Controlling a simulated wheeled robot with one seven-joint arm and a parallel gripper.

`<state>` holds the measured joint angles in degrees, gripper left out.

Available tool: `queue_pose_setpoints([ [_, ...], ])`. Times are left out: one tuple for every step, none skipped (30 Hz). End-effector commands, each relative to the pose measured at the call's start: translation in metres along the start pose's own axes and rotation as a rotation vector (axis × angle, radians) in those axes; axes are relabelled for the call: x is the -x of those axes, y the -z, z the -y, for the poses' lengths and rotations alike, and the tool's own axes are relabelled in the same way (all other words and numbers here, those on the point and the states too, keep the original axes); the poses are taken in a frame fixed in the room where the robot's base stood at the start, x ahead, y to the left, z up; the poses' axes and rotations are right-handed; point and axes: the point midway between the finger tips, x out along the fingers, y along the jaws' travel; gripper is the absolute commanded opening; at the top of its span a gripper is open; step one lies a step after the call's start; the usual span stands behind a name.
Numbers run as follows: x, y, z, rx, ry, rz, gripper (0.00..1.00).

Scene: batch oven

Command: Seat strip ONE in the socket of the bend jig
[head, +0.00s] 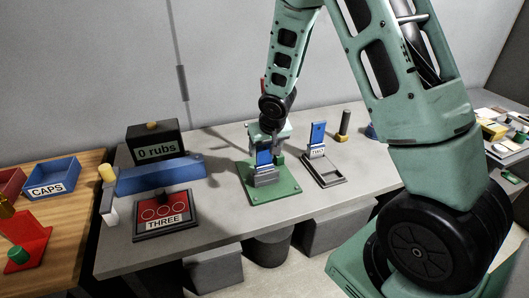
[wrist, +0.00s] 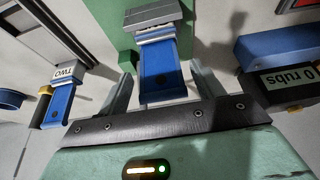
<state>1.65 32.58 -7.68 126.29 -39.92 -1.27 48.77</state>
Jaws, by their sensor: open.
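A blue strip (head: 263,157) stands upright in the grey block on the green plate of what looks like the bend jig (head: 286,190). In the wrist view the strip (wrist: 158,75) rises from the grey block (wrist: 153,14) on the green plate (wrist: 118,28). My gripper (wrist: 161,80) is open, one finger on each side of the strip, with gaps visible. In the head view my gripper (head: 266,138) is above the jig and partly covers the strip's top.
A second blue strip (head: 318,134), marked TWO, stands in a grey holder right of the jig. A box reading 0 rubs (head: 155,152), a long blue block (head: 160,178) and a tray marked THREE (head: 165,230) are to the left. Bare table lies between tray and jig.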

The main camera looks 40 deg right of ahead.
Motion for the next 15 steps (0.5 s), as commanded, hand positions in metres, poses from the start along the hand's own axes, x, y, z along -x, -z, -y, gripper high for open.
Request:
queue_pose_setpoints([
  [0.011, 0.002, -0.001, -0.003, 0.002, -0.005, 0.67],
  [0.017, 0.001, 0.000, -0.003, 0.002, -0.004, 0.67],
  [0.025, 0.001, -0.001, -0.004, 0.001, -0.005, 0.67],
  [0.032, 0.002, -0.001, -0.004, 0.002, -0.005, 0.67],
  [0.038, 0.002, -0.001, -0.004, 0.001, -0.005, 0.67],
  [0.045, 0.001, -0.001, -0.003, 0.001, -0.004, 0.67],
  [0.051, 0.001, -0.001, -0.003, 0.000, -0.004, 0.67],
  [0.057, 0.002, -0.001, -0.004, 0.001, -0.005, 0.67],
  [0.064, 0.001, -0.001, -0.003, 0.000, -0.004, 0.67],
  [0.069, 0.001, -0.001, -0.003, 0.001, -0.004, 0.67],
  [0.072, 0.001, -0.001, -0.002, 0.000, -0.003, 0.67],
  [0.078, 0.001, -0.001, -0.002, 0.000, -0.002, 0.67],
  [0.081, 0.001, -0.001, -0.003, 0.000, -0.002, 0.67],
  [0.084, 0.001, -0.001, -0.002, 0.000, -0.002, 0.67],
  [0.087, 0.000, 0.000, -0.001, 0.000, -0.001, 0.67],
])
